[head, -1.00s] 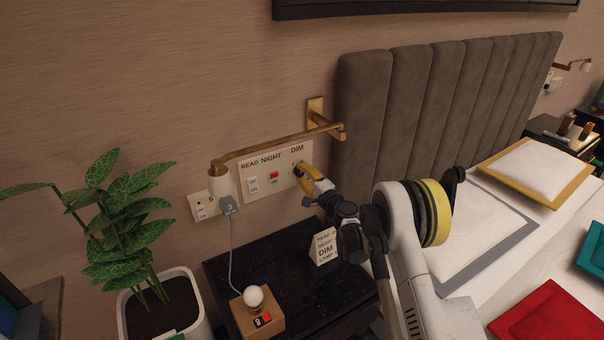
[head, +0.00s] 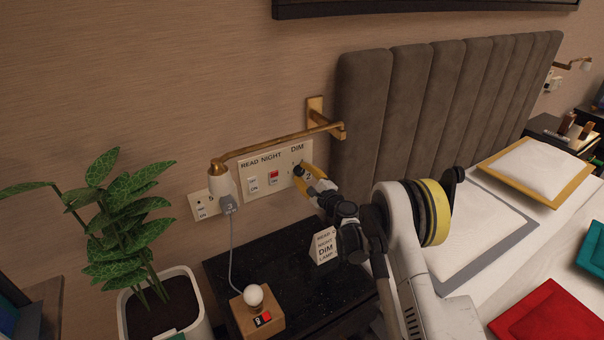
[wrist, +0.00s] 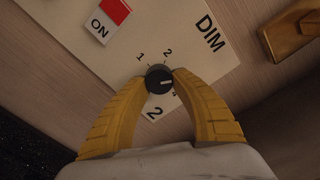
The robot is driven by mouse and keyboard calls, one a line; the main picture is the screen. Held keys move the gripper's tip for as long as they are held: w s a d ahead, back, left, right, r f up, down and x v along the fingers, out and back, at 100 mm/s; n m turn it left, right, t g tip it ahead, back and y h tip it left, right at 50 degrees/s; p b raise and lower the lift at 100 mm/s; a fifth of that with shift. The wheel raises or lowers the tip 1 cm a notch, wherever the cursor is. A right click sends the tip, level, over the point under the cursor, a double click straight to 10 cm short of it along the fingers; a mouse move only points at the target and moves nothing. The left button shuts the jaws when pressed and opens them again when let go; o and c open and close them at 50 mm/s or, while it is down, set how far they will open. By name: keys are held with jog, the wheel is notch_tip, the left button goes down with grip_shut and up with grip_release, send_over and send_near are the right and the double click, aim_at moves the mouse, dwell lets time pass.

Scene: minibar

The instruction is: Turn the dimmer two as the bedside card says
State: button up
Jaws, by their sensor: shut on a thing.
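The dimmer knob (wrist: 158,79) is a small round black knob with a white pointer line, on the cream wall panel under the DIM label. My gripper (wrist: 160,74) is shut on it, one yellow finger on each side. In the wrist view, the pointer lies toward the right of the picture. Dial marks 1 and 2 show beside the knob; another mark is partly hidden by the right finger. A large 2 is printed by the dial. The bedside card (head: 325,247) stands on the black nightstand, with READ, NIGHT, DIM and LAMP lines; its right side is hidden behind my arm.
The panel also has READ and NIGHT switches (head: 274,177). A brass wall lamp (head: 280,142) reaches across above it. A bulb on a wooden base (head: 257,310) stands on the nightstand (head: 290,270). A potted plant (head: 130,235) is left, the grey headboard (head: 400,105) right.

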jog(key=o, duration=1.2)
jog(key=shift+c, duration=0.2)
jog(key=v, duration=1.2)
jog(key=shift+r, duration=0.1)
